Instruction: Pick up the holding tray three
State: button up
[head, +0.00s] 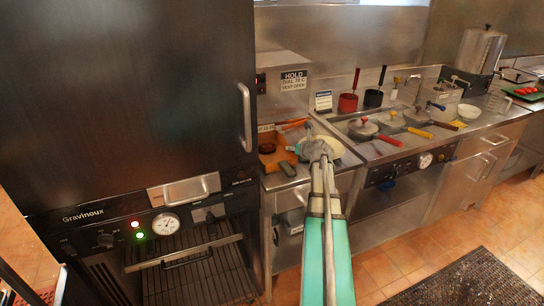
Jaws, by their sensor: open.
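No tray marked three can be made out in the head view. A steel box (283,95) with a sign reading HOLD, DIAL 70 C, VENT OPEN stands on the left end of the steel counter. My gripper (316,149) reaches over the counter in front of this box, beside a pale round pan or plate (332,146). It is open, small in the picture and seen from behind. My arm hides part of the counter front, and I cannot tell whether the gripper touches anything.
A tall dark cabinet (120,90) marked Gravinoux fills the left, with a racked lower compartment (195,278). A dark mat (470,280) lies on the open tiled floor.

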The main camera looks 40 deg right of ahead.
jog(key=shift+c, duration=0.2)
dwell(0.3)
grip_shut()
